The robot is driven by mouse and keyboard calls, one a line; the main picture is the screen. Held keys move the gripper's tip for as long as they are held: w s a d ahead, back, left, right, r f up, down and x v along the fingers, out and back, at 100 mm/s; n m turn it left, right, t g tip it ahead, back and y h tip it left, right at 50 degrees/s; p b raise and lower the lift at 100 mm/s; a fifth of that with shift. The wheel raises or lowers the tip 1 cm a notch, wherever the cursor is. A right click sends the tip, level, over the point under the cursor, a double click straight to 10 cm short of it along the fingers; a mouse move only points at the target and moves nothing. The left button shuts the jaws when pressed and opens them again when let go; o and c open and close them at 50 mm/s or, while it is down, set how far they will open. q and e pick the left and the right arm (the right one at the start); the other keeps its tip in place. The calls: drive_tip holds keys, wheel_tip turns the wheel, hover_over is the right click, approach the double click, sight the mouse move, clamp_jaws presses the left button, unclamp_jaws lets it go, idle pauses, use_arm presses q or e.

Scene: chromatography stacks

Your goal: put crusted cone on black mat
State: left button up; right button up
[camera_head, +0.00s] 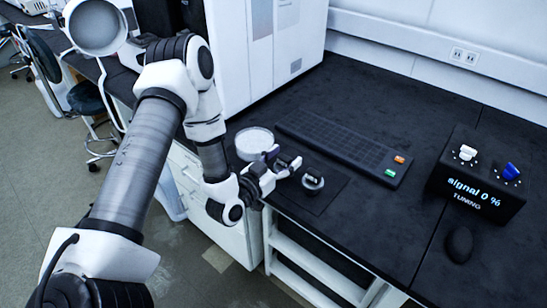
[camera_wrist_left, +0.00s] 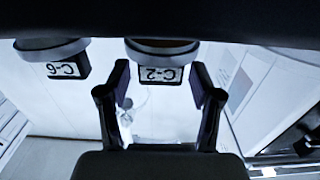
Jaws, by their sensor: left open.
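My left gripper (camera_head: 287,163) is open over the bench's front edge, with its fingers pointing right. A small round piece with a pale rim and dark centre (camera_head: 313,183) is just right of the fingertips, on the black mat (camera_head: 327,200). I cannot tell whether it is the crusted cone; no crust is clear. In the left wrist view my open gripper (camera_wrist_left: 160,80) has a round piece tagged C-2 (camera_wrist_left: 162,48) between and beyond its fingertips. A similar piece tagged C-6 (camera_wrist_left: 50,50) is to its left. My right gripper does not show.
A round white dish (camera_head: 254,143) stands left of the mat, behind my gripper. A long black panel with orange and green buttons (camera_head: 345,145) lies behind the mat. A tuning box reading signal 0 % (camera_head: 478,180) and a dark rounded object (camera_head: 459,243) are at right. Bench between is clear.

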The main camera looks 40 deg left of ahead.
use_arm(q)
drive_tip(key=s+a, duration=0.1)
drive_tip(key=s, duration=1)
drive_tip(key=s+d+f+m+g+h, duration=0.1)
drive_tip(key=s+d+f+g, duration=0.3)
drive_tip(key=f, duration=0.4)
drive_tip(key=s+d+f+g+h, duration=0.1)
drive_tip(key=d+f+g, duration=0.35)
drive_tip(key=f, duration=0.25)
drive_tip(key=s+f+n+g+y, duration=0.1)
drive_tip(key=s+f+g, duration=0.3)
drive_tip(key=s, duration=0.3)
drive_tip(key=s+f+n+g+y, duration=0.1)
drive_tip(key=s+f+g+y, duration=0.1)
drive_tip(key=s+g, duration=0.3)
drive_tip(key=shift+s+f+n+y, duration=0.3)
drive_tip(key=shift+s+f, duration=0.6)
drive_tip(key=shift+s, duration=0.1)
drive_tip(key=shift+d+g, duration=0.1)
drive_tip(key=shift+g, duration=0.15)
